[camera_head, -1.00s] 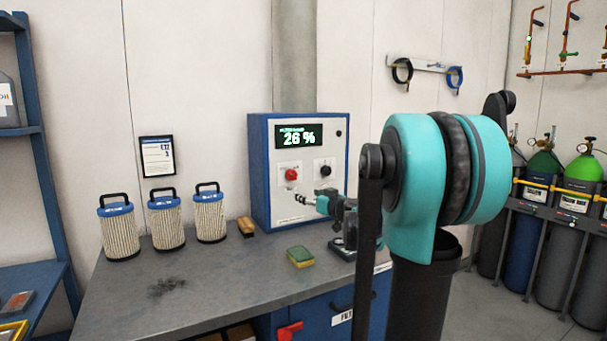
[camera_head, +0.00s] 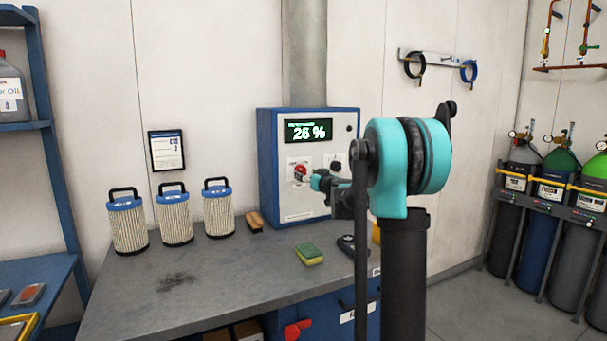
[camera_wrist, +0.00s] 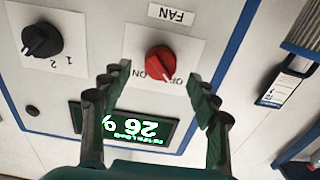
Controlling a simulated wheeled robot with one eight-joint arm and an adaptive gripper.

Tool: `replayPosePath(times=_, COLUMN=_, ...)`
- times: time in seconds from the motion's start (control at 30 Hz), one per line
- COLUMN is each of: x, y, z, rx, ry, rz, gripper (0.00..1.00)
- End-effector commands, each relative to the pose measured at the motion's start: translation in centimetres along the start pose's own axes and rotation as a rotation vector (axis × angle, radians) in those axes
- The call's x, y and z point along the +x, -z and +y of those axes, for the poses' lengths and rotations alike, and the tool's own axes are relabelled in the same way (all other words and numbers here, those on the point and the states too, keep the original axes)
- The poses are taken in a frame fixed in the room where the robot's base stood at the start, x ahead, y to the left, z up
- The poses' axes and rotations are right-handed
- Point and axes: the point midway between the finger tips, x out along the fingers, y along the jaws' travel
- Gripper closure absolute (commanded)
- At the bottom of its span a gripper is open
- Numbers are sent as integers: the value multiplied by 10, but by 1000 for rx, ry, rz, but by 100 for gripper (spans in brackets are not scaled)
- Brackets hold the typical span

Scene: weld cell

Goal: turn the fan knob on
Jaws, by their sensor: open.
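The red fan knob (camera_wrist: 160,61) sits on a white plate lettered ON and OFF, upside down in the wrist view, with a FAN label (camera_wrist: 171,14) beside it. In the head view the red knob (camera_head: 300,172) is on the front of the blue-edged control box (camera_head: 307,203). My gripper (camera_wrist: 158,82) is open, its two fingers on either side of the knob and apart from it in the wrist view. In the head view my gripper (camera_head: 311,178) is right at the knob. I cannot tell whether a finger touches it.
A black knob (camera_wrist: 42,41) marked 1 and 2 is beside the fan knob. A green display (camera_head: 308,130) is above them. Several filters (camera_head: 174,220), a brush (camera_head: 254,221) and a sponge (camera_head: 309,253) stand or lie on the bench (camera_head: 215,292).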

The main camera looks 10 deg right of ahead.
Motion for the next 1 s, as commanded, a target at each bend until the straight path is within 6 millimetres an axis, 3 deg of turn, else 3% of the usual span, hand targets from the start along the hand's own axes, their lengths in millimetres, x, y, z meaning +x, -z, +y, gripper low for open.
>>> replayPosePath(times=0.23, x=30, y=0, z=-1, rx=0, ry=1, rz=0, gripper=40)
replayPosePath(times=0.63, x=35, y=0, z=0, rx=0, ry=1, rz=0, gripper=41)
replayPosePath(times=1.0, x=35, y=0, z=0, rx=0, ry=1, rz=0, gripper=87)
